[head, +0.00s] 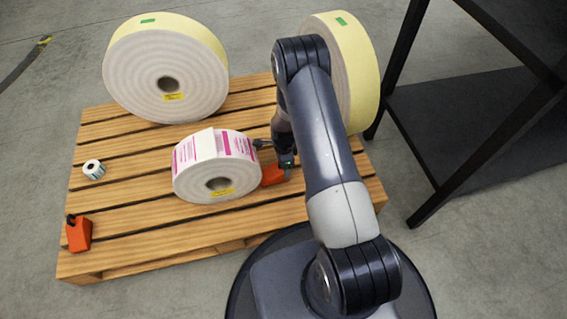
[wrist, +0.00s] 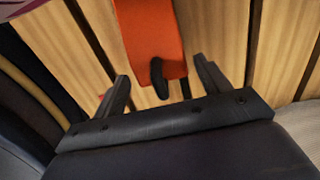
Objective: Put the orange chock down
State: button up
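An orange chock (head: 272,176) sits on the wooden pallet, at the right side of the label roll with pink print (head: 188,160). In the wrist view the orange chock (wrist: 148,32) shows its black handle toward me. My gripper (wrist: 161,70) is open, its two fingers apart on either side of the handle, with a visible gap to the right finger. In the head view my gripper (head: 286,160) is just over the chock, and my arm hides part of that area. A second orange chock (head: 79,236) with a black knob stands at the pallet's front left corner.
Two large yellow-edged rolls, one at the back left (head: 150,75) and one at the back right (head: 362,75), stand on the pallet (head: 150,220). A small roll (head: 94,169) lies at the left. A black metal frame (head: 440,205) stands right of the pallet. The pallet's front left is mostly clear.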

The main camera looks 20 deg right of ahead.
jog(key=shift+o, duration=0.8)
notch_tip(320, 180, up, 12)
jog(key=p, duration=0.5)
jog(key=shift+r, duration=0.15)
notch_tip(320, 180, down, 13)
jog(key=b, duration=0.5)
jog(key=shift+r, duration=0.2)
notch_tip(320, 180, up, 2)
jog(key=shift+r+p, duration=0.25)
jog(key=shift+p, duration=0.45)
jog(key=shift+r+p, duration=0.3)
jog(key=shift+r, duration=0.4)
